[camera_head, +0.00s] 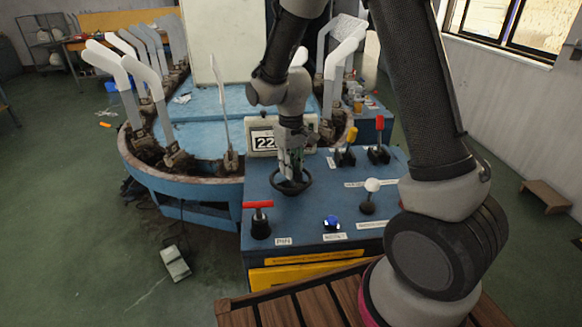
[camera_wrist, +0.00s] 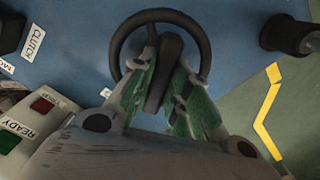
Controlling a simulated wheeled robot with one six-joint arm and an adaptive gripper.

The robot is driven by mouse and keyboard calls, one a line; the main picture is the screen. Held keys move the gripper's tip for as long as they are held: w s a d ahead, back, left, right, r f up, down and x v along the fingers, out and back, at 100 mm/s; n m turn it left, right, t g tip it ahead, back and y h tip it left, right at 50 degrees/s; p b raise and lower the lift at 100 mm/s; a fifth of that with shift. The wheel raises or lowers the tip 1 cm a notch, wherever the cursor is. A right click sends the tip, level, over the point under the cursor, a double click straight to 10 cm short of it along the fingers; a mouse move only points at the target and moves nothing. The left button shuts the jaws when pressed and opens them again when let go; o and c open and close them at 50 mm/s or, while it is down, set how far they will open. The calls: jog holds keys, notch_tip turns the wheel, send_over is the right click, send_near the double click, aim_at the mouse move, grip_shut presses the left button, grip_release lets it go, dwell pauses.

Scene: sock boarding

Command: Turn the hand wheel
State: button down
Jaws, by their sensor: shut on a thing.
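The hand wheel is a black ring (camera_head: 306,187) on the blue control panel, in front of the number display. In the wrist view the wheel's rim (camera_wrist: 118,45) arcs across the top, with a dark bar or spoke running down its middle. My gripper (camera_head: 291,178) points down into the wheel from above. In the wrist view my gripper (camera_wrist: 160,85) has its green-padded fingers on both sides of the dark bar and is shut on it. The fingers and the arm hide the wheel's hub and lower part.
The blue panel (camera_head: 290,225) also carries a red-handled lever (camera_head: 258,215), a blue button (camera_head: 332,222), a white-knobbed lever (camera_head: 370,193), and yellow and red levers (camera_head: 380,135) at the back. A display (camera_head: 264,141) reads "22". White sock forms (camera_head: 110,62) stand around the round table.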

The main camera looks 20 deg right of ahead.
dwell(0.3)
jog(key=c, duration=1.4)
grip_release()
jog(key=shift+o, duration=0.2)
notch_tip(320, 180, up, 12)
jog(key=s+d+r+m+t, duration=0.1)
jog(key=s+d+r, duration=0.2)
jog(key=s+d, duration=0.2)
jog(key=s+d+r+m+t, duration=0.1)
jog(key=s+d+r, duration=0.3)
jog(key=s, duration=0.7)
jog(key=s+d+r+m+t, duration=0.1)
jog(key=s+d+r+t, duration=0.1)
jog(key=s+d+r, duration=0.2)
jog(key=shift+s+d+m, duration=0.4)
jog(key=shift+s+d, duration=0.55)
jog(key=shift+s, duration=1.05)
